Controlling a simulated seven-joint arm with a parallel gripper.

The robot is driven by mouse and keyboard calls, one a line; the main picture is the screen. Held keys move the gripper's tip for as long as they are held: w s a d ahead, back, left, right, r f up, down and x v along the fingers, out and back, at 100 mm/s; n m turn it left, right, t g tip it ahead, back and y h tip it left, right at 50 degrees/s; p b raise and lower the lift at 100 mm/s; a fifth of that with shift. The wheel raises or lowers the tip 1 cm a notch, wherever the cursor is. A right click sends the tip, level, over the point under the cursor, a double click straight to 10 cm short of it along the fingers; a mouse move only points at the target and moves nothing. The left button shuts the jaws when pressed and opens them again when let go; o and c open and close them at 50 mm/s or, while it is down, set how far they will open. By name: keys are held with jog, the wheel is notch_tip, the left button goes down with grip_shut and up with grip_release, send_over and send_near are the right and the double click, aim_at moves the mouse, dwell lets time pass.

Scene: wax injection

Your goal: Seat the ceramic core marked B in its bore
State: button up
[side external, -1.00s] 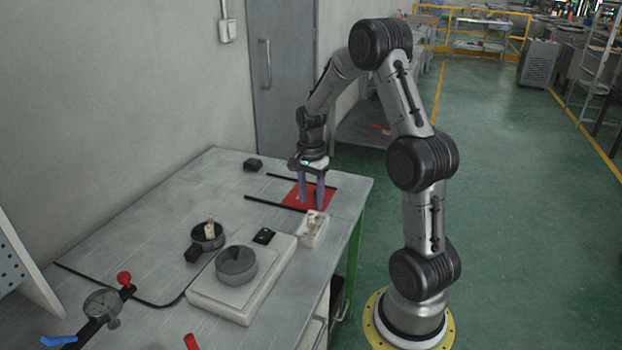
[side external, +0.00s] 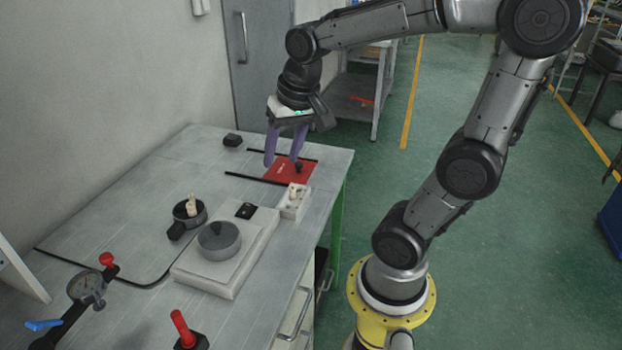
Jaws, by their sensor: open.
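My gripper (side external: 282,158) is open and empty, its two purple fingers pointing down just above the far-left part of the red mat (side external: 281,174). A cream core (side external: 192,203) stands upright in a dark round holder with a handle (side external: 177,229), left of the middle of the table. Small cream pieces (side external: 297,189) stand in a white box (side external: 291,211) at the table's right edge, in front of the mat. No letter B can be read on any of them. A grey round block (side external: 218,240) sits on a pale plate (side external: 208,273); I cannot make out a bore.
A small black knobbed thing (side external: 299,167) is on the mat's right side. A black block (side external: 232,140) lies at the back.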

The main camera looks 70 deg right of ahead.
jog(key=s+a+n+t+y, duration=0.1)
jog(key=s+a+n+t, duration=0.1)
jog(key=s+a+n, duration=0.5)
jog(key=shift+s+n, duration=0.6)
jog(key=shift+n, duration=0.1)
